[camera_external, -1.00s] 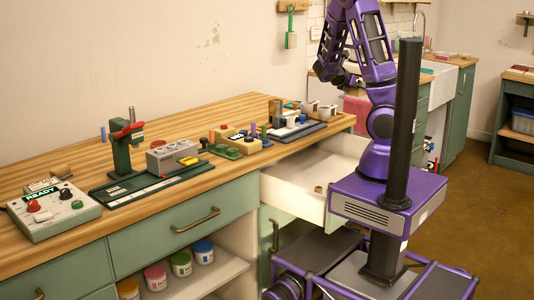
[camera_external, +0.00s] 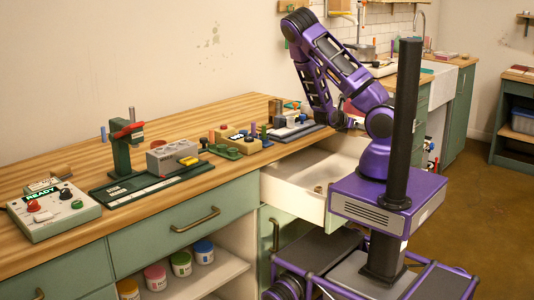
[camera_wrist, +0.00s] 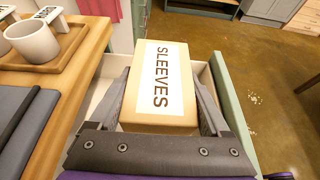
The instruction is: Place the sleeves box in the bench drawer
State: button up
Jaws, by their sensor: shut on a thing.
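The sleeves box (camera_wrist: 160,85) is a tan carton with a white label reading SLEEVES. My gripper (camera_wrist: 163,80) is shut on it, with one finger along each side. The bench drawer (camera_external: 290,188) is pulled open, with pale walls and a green front. In the wrist view the box is over the drawer, whose pale wall (camera_wrist: 97,93) and green front (camera_wrist: 232,100) show on either side. I cannot tell how high above the drawer floor the box is. In the external view my arm hides the box and most of the gripper.
The wooden benchtop (camera_wrist: 90,60) borders the drawer on the left in the wrist view. A tray (camera_wrist: 70,40) with white cups stands near its edge, with a dark mat (camera_wrist: 22,110) nearer. A small brown item (camera_external: 318,189) lies in the drawer.

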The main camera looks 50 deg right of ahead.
notch_tip(320, 180, down, 17)
jog(key=b, duration=0.5)
jog(key=shift+f+b, duration=0.1)
jog(key=shift+b, duration=0.25)
jog(key=shift+f+b, duration=0.4)
jog(key=shift+f, duration=0.2)
jog(key=o, duration=1.5)
jog(key=p+v, duration=0.3)
jog(key=v, duration=1.4)
jog(key=shift+a, duration=0.25)
jog(key=shift+r, duration=0.1)
